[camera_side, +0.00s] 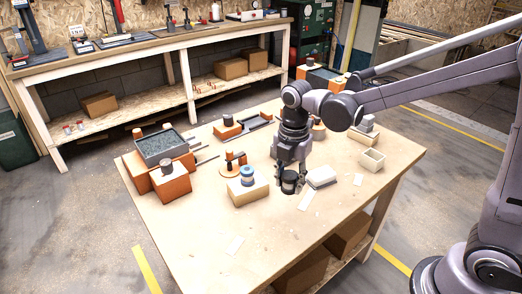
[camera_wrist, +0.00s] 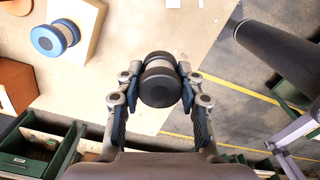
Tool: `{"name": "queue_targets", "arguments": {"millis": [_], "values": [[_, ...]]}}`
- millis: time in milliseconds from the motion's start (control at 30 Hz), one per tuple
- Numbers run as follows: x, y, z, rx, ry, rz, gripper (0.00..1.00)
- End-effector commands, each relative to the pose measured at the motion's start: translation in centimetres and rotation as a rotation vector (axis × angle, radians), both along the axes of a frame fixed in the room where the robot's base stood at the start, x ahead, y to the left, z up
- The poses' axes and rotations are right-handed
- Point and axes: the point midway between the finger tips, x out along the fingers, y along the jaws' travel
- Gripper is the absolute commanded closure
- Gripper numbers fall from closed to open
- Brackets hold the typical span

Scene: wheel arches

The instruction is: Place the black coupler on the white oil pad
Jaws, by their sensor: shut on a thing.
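The black coupler (camera_side: 289,184), black with a pale grey middle band, is between the fingers of my gripper (camera_side: 290,182). In the wrist view the coupler (camera_wrist: 160,85) is gripped by both fingers of my gripper (camera_wrist: 160,88). It is low over the front middle of the table; I cannot tell whether it touches the top. Thin white sheets (camera_side: 307,200) lie in front and to the right; I cannot tell which is the oil pad.
A blue-ended coupler (camera_side: 247,175) stands on a wooden block (camera_side: 249,192) left of my gripper. An orange stand with a grey tray (camera_side: 163,147) is at the far left. A pale open box (camera_side: 372,160) is at the right. The table's front (camera_side: 215,225) is mostly clear.

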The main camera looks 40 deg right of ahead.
Motion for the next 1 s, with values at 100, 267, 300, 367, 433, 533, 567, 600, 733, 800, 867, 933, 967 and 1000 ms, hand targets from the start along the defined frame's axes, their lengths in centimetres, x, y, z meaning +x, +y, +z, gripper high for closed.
{"name": "queue_targets", "arguments": {"millis": [100, 267, 300, 367, 433, 533, 567, 600, 733, 800, 867, 933, 967, 1000], "values": [[0.7, -4.9, 0.6, 0.000, 0.000, 0.004, 0.84], [0.8, -11.1, 1.4, 0.000, 0.000, 0.027, 0.84], [0.6, -12.7, 1.6, 0.000, 0.000, 0.033, 0.84], [0.3, -15.0, 1.9, 0.000, 0.000, 0.042, 0.84], [-0.2, -17.6, 2.2, 0.000, 0.000, 0.051, 0.84], [-1.2, -21.1, 2.7, 0.000, 0.000, 0.067, 0.84], [-1.5, -21.9, 2.8, 0.000, -0.001, 0.072, 0.84], [-1.9, -23.0, 3.0, 0.000, -0.001, 0.078, 0.84], [-3.1, -25.8, 3.4, 0.000, -0.001, 0.092, 0.84], [-3.5, -26.7, 3.5, 0.000, -0.001, 0.099, 0.84], [-3.7, -27.1, 3.6, 0.000, -0.001, 0.103, 0.84], [-3.6, -27.2, 3.4, 0.000, -0.001, 0.108, 0.84], [-3.4, -27.0, 3.3, 0.000, -0.001, 0.110, 0.84], [-3.1, -26.7, 3.0, 0.000, -0.001, 0.111, 0.84]]}}
